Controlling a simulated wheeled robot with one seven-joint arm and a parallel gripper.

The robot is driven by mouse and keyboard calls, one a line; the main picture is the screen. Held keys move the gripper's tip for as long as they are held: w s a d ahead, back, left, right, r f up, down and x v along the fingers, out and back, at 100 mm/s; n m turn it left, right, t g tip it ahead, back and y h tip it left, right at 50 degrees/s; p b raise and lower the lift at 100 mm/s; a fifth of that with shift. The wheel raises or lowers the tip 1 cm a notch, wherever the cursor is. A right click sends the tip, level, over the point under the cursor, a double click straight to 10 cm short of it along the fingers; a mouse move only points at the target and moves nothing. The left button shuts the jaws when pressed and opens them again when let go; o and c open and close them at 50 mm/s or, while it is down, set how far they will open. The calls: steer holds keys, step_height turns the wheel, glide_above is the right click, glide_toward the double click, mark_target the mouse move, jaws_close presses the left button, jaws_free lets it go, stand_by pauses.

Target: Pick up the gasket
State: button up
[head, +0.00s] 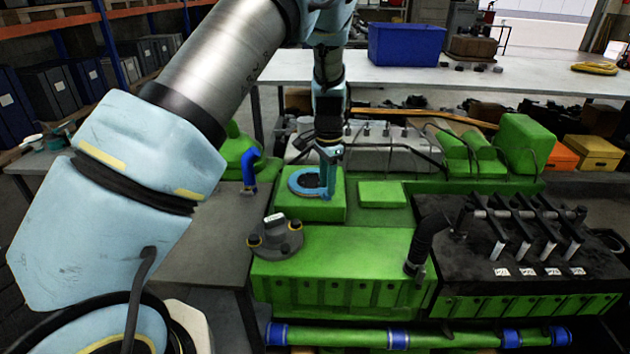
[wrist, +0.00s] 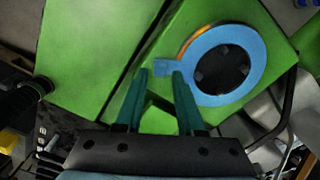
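The gasket (head: 293,182) is a flat blue ring with a small tab. It lies on top of a green block (head: 332,209) on the engine, around a dark round opening. In the wrist view the gasket (wrist: 258,68) is at the upper right, with its tab pointing left. My gripper (head: 327,190) is over the gasket's right side in the head view. In the wrist view my gripper (wrist: 160,73) is open, with the tab near the gap between its fingertips. I cannot tell whether the fingers touch the tab.
A grey flanged cover (head: 275,238) sits on the green engine in front of the gasket. A black unit with rocker arms (head: 520,245) stands at the right, a blue pipe (head: 249,170) at the left. A blue bin (head: 405,45) is on the white back table (head: 480,78).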

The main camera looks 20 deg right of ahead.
steer(key=shift+f, duration=1.2)
jaws_close()
stand_by(0.5)
